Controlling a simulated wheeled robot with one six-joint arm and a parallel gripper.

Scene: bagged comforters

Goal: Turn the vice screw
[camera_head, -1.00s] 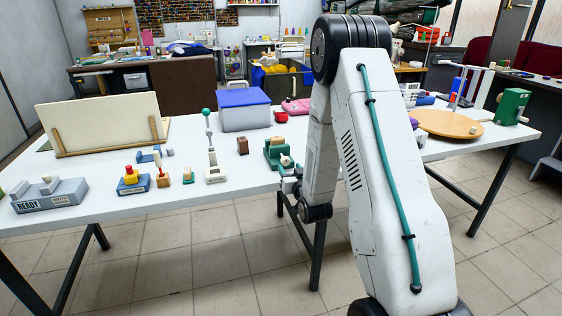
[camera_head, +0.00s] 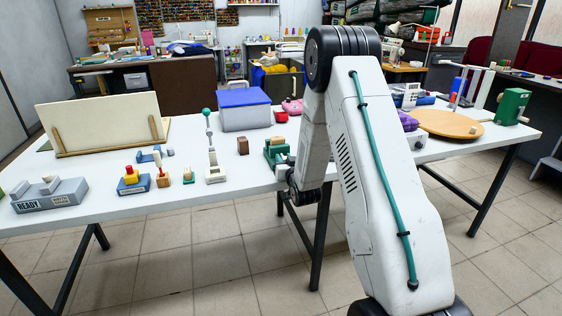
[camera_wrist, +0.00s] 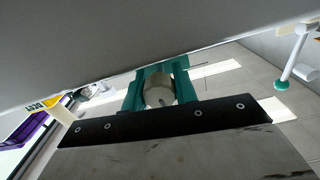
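The green vice (camera_head: 275,148) stands near the front edge of the white table (camera_head: 240,180), just left of my arm. In the wrist view the vice (camera_wrist: 181,76) is close, with a pale round screw end (camera_wrist: 159,92) facing the camera. The tip of my arm (camera_head: 283,172) is right at the front of the vice in the head view, and the fingers are not distinguishable there. In the wrist view a dark bolted bar and worn grey plate of mine fill the bottom, just below the screw end. Whether the fingers touch the screw is hidden.
A blue-lidded box (camera_head: 244,108) is behind. A round wooden board (camera_head: 446,124) lies on the right. The tiled floor before the table is clear.

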